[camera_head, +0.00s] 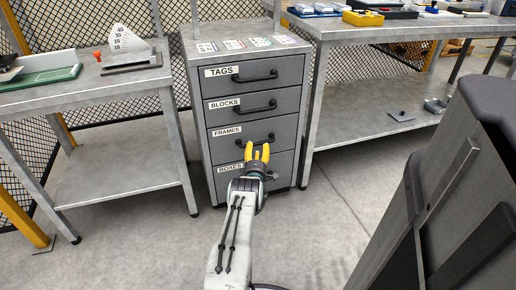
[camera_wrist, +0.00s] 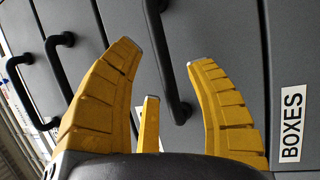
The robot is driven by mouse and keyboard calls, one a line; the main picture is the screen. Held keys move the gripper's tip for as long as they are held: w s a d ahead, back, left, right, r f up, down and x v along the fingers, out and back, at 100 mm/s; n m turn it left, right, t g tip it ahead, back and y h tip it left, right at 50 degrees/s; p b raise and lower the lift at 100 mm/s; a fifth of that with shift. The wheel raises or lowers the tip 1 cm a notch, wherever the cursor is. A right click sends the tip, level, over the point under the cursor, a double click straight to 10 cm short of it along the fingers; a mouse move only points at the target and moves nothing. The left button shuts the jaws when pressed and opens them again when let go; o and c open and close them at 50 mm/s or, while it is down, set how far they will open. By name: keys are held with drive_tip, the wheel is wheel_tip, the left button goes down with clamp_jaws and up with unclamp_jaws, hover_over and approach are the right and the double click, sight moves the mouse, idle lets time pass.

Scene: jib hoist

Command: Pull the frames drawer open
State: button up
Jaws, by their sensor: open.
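The frames drawer (camera_head: 221,145) is the third drawer down in the grey cabinet, and its front looks flush with the others. Its dark bar handle (camera_head: 272,137) is partly hidden behind my gripper (camera_head: 257,148). My yellow-fingered gripper is open in front of that drawer. In the wrist view, which is turned sideways, the frames handle (camera_wrist: 162,45) lies between the spread fingers of my gripper (camera_wrist: 165,55). I cannot tell whether the fingers touch it.
The tags drawer (camera_head: 284,69) and blocks drawer (camera_head: 287,101) are above, the boxes drawer (camera_head: 224,184) below; all look shut. A left bench (camera_head: 110,72) and a right bench (camera_head: 335,32) flank the cabinet. The floor (camera_head: 330,225) in front is clear.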

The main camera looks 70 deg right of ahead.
sight(258, 144)
drive_tip(key=shift+b+x, duration=0.95)
drive_tip(key=shift+x, duration=0.65)
drive_tip(key=shift+c, duration=0.2)
clamp_jaws()
